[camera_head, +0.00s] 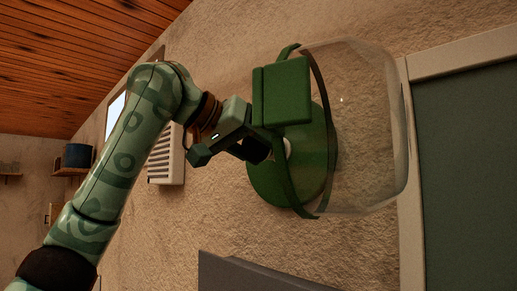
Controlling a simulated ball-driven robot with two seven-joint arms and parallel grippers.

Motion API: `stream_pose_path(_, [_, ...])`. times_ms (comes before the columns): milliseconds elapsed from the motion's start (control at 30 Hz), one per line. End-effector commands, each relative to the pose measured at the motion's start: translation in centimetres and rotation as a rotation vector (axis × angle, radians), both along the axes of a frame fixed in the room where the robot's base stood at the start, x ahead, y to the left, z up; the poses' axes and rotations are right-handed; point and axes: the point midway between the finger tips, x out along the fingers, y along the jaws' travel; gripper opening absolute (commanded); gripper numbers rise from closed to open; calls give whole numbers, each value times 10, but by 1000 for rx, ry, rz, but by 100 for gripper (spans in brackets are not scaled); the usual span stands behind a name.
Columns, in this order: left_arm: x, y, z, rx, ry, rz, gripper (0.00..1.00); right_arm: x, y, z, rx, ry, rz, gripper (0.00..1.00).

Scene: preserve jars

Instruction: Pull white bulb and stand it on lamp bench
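A green round wall lamp (262,183) with a clear glass cover (365,130) is mounted on the rough wall, its cover swung out to the right. A small pale patch at the lamp's centre, perhaps the white bulb (287,147), shows just right of my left gripper. My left gripper (262,152) is right in front of the lamp base, with its fingertips close to that patch. The dark fingers overlap the lamp, so I cannot tell whether they are open or touch the bulb. Most of the bulb is hidden. My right gripper is not in view.
A dark grey slab edge (250,274), possibly the lamp bench, shows below the lamp. A green panel in a pale frame (474,58) stands at the right. A white vent (166,158) and a shelf with a blue pot (77,156) are at the left.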

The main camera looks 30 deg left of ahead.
Motion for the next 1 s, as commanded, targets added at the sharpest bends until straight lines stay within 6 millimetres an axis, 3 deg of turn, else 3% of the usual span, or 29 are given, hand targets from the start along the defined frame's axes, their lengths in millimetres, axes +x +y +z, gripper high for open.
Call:
stream_pose_path(33, [0,0,0,0,0,0,34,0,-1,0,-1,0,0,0])
stream_pose_path(67, [0,0,0,0,0,0,26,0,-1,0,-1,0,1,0])
stream_pose_path(133, [0,0,0,0,0,1,24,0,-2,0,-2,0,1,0])
stream_pose_path(167, [0,0,0,0,0,1,39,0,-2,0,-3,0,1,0])
stream_pose_path(233, [0,0,0,0,0,1,20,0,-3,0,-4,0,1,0])
stream_pose_path(1000, [-29,11,1,1,-1,2,20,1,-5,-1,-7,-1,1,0])
